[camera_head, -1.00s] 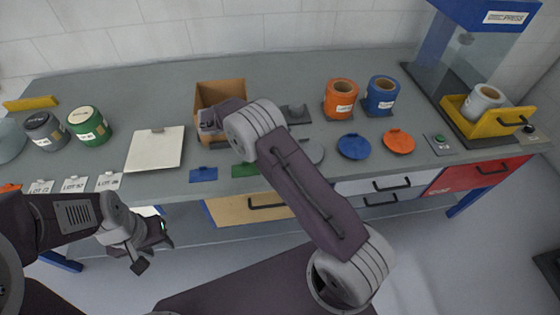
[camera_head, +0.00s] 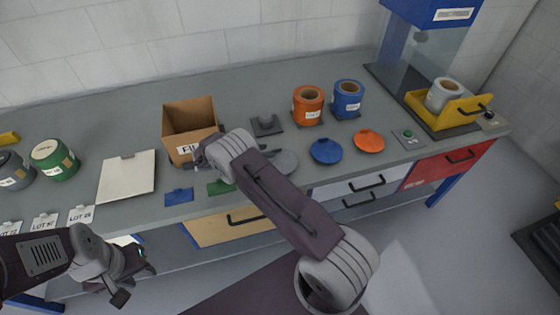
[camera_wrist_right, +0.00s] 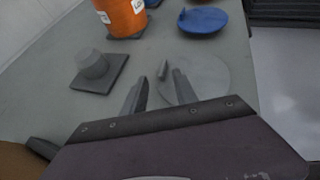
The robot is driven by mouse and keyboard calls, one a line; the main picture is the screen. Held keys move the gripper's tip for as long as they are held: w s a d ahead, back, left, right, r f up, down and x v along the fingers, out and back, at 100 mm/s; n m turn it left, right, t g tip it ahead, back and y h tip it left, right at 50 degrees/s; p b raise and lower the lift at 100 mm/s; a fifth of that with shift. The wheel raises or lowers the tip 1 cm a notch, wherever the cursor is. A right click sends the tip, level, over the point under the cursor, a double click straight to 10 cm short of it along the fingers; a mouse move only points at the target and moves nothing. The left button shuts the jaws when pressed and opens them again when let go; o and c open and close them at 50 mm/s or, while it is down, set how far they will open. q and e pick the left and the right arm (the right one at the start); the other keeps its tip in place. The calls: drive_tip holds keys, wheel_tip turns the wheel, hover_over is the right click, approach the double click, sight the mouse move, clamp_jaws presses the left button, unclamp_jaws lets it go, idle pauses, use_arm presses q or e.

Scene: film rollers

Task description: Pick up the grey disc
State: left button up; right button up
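The grey disc (camera_head: 286,162) lies flat on the bench, partly covered by my right forearm in the head view. The right wrist view shows it as a flat round plate (camera_wrist_right: 207,78) with a small upright tab at its left side. My right gripper (camera_wrist_right: 160,92) is open, its two fingers apart and pointing toward the disc; the tab appears between and beyond the fingertips. Nothing is between the fingers that I can see held. My left gripper (camera_head: 134,282) is open and empty, low in front of the bench.
A cardboard box (camera_head: 190,122) stands left of my right wrist. A grey stand (camera_head: 266,125) is behind the disc. A blue disc (camera_head: 326,151) and an orange disc (camera_head: 369,141) lie to its right. Orange (camera_head: 307,106) and blue (camera_head: 348,100) rollers stand behind them.

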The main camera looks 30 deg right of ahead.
drive_tip(key=shift+x, duration=0.9)
drive_tip(key=shift+a+r, duration=0.1)
drive_tip(key=shift+a, duration=0.05)
clamp_jaws()
